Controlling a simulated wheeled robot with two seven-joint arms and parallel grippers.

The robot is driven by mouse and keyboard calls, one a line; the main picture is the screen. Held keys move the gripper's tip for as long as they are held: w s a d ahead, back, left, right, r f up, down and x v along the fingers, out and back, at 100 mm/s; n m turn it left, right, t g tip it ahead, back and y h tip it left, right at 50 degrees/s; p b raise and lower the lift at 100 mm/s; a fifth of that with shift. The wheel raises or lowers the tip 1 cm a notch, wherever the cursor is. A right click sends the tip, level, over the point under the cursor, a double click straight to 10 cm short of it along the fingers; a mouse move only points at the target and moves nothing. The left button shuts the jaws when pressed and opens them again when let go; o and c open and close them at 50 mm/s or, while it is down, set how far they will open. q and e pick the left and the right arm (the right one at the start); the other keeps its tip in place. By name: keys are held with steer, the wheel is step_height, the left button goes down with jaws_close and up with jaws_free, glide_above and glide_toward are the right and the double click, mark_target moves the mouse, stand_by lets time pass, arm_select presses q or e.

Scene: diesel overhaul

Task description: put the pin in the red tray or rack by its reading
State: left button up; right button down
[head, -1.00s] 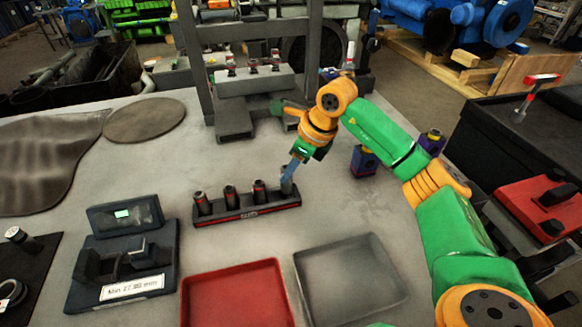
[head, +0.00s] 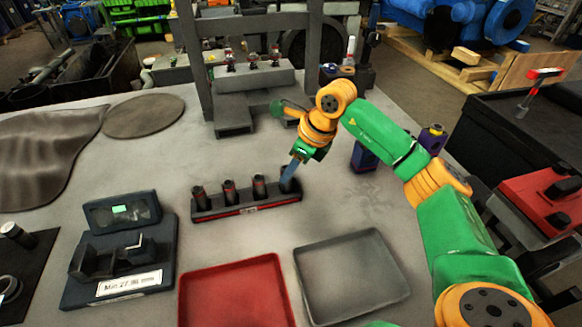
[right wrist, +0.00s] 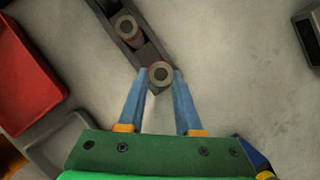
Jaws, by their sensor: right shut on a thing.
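The dark rack (head: 246,211) stands on the table with a row of upright pins. My right gripper (head: 290,175) is at the rack's right end, shut on the end pin (right wrist: 160,75). In the right wrist view its ringed top shows between the two blue fingertips, still at the rack's end. Three other pins stand in the rack, the nearest to it being a dark pin (head: 259,187). The red tray (head: 238,297) lies empty in front of the rack. My left gripper is not in view.
A grey tray (head: 352,275) lies empty right of the red tray. A measuring gauge (head: 122,215) stands at the left; its label starts "Min 27" and its small green display is unreadable. A grey press frame (head: 233,115) stands behind the rack.

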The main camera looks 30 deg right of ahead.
steer(key=shift+f, duration=0.1)
stand_by(0.3)
steer(key=shift+f+b, duration=0.35)
steer(key=shift+f, duration=0.05)
steer(key=shift+c, duration=0.6)
jaws_free()
step_height(320, 180, up, 8)
steer(key=p, duration=0.7)
steer(key=shift+r, duration=0.15)
